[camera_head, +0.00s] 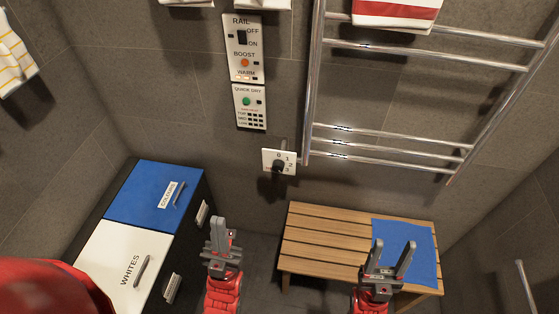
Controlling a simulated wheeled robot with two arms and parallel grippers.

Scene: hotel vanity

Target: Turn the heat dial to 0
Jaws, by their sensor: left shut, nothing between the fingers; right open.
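The heat dial (278,166) is a dark knob on a small white plate on the grey tiled wall, left of the towel rail's lower end. Its plate carries the marks 0, 1, 2 and 3; which mark the knob points at is too small to tell. My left gripper (221,222) is shut and empty, below and left of the dial and apart from it. My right gripper (391,246) is open and empty, over the blue cloth on the bench, well to the right of the dial.
A control panel (244,48) with a rail switch and buttons is above the dial. A chrome towel rail (400,155) stands to its right. A wooden bench (325,220) with a blue cloth (408,232) is below. A laundry hamper (110,245) with white and blue lids stands at left.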

